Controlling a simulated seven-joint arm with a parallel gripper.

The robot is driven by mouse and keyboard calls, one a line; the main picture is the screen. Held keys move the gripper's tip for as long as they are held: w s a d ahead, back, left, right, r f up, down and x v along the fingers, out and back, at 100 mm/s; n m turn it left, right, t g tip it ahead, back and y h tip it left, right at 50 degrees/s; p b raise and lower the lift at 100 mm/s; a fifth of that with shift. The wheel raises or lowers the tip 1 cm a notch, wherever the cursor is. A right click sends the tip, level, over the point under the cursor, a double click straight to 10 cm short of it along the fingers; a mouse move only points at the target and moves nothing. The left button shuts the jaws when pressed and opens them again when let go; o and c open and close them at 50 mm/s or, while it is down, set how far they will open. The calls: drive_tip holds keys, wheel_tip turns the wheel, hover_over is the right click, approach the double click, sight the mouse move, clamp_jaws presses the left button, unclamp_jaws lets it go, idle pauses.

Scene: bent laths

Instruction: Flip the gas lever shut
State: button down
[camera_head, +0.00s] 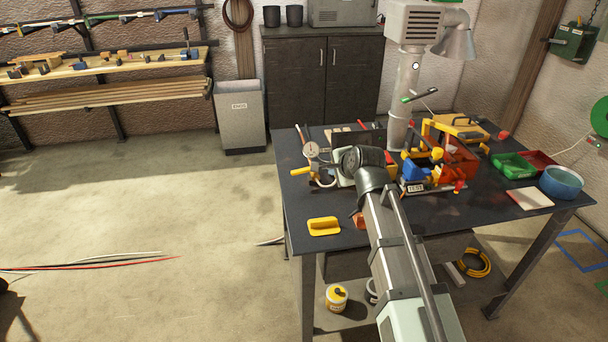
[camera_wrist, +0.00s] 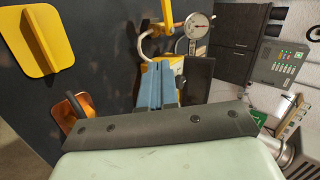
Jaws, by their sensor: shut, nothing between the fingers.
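A yellow lever (camera_head: 300,171) sticks out to the left below a round white dial gauge (camera_head: 311,150) on the bench. In the wrist view the lever (camera_wrist: 168,14) stands at the top middle, beside the gauge (camera_wrist: 199,26) and a pale curved hose (camera_wrist: 146,46). My gripper (camera_wrist: 160,66) is shut and empty, its blue-grey fingers pointing toward the lever's base. The fingers look close to the lever and gauge fitting, but I cannot tell whether they touch. In the head view my arm hides most of the fitting's right side and the fingers.
The dark bench (camera_head: 285,187) also carries a yellow handled float (camera_head: 324,226), an orange and yellow machine (camera_head: 461,160), a green tray (camera_head: 513,166) and a blue bowl (camera_head: 562,182). A duct (camera_head: 403,100) rises at the back. The bench's front left is mostly clear.

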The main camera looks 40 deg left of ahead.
sight(298, 173)
drive_tip(key=shift+g, duration=0.4)
drive_tip(key=a+f, duration=0.8)
drive_tip(key=shift+w+a, duration=0.1)
drive_tip(key=shift+a, duration=0.25)
drive_tip(key=shift+w+a+f, duration=0.1)
drive_tip(key=shift+w+a, duration=0.2)
drive_tip(key=shift+a, duration=0.2)
drive_tip(key=shift+w+a+f, duration=0.1)
drive_tip(key=shift+w+a, duration=0.2)
drive_tip(key=shift+a, duration=0.2)
drive_tip(key=shift+w+a, duration=0.45)
drive_tip(key=shift+a, duration=0.3)
drive_tip(key=shift+r, duration=0.1)
drive_tip(key=shift+w+a, duration=0.1)
drive_tip(key=shift+a, duration=0.7)
drive_tip(key=shift+d, duration=0.1)
